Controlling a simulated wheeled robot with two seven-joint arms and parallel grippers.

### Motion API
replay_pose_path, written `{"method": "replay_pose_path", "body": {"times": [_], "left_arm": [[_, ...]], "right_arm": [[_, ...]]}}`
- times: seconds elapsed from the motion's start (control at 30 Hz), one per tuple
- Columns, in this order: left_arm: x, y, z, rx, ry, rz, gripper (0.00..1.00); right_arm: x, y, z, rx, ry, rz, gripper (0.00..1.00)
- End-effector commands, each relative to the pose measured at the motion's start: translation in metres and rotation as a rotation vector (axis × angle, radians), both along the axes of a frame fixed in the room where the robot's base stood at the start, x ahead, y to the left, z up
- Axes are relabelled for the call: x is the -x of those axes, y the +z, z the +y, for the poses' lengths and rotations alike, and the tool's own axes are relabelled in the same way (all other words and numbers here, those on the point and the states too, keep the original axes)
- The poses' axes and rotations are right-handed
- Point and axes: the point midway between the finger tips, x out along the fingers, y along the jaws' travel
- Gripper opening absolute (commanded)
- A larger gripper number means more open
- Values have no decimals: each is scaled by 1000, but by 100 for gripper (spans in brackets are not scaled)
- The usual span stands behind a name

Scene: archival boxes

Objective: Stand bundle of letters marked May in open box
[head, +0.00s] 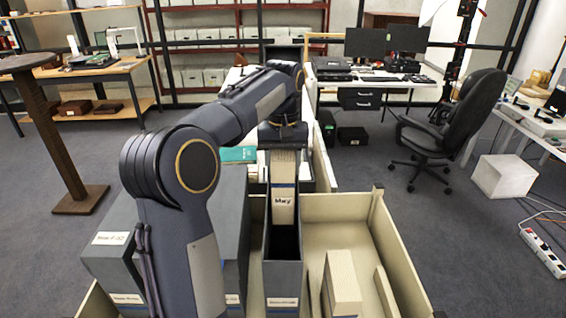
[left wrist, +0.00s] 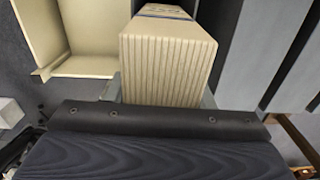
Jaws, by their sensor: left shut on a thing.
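The bundle of letters marked May (head: 284,207) is cream with a blue band and hangs upright, its label facing me. My left gripper (head: 284,148) is shut on its top end. The wrist view shows the bundle's ribbed paper edges (left wrist: 165,65) between the fingers. The open box (head: 283,274) is a tall, narrow dark grey case with a label on its front. The bundle's lower end is at the far part of the box's opening; I cannot tell how deep it is. The near part of the opening is dark and empty. My right gripper is not in view.
Grey labelled boxes (head: 108,262) stand close to the left of the open box, partly behind my left arm. A cream tray (head: 340,208) surrounds them, with a cream block (head: 342,282) at right. A teal item (head: 238,154) lies beyond.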

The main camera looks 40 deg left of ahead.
Motion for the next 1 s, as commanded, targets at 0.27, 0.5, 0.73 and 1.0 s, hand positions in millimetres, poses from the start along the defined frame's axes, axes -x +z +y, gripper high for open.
{"method": "replay_pose_path", "body": {"times": [0.27, 0.5, 0.73, 1.0], "left_arm": [[0, 0, 0, 0, 0, -2, 0], [0, -7, 0, 0, 0, -2, 0], [0, -14, 0, 0, 0, -4, 0], [0, -24, 0, 0, 0, -2, 0]], "right_arm": [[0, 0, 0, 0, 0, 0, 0], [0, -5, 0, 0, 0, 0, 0], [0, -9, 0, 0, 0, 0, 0], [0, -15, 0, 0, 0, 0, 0]]}}
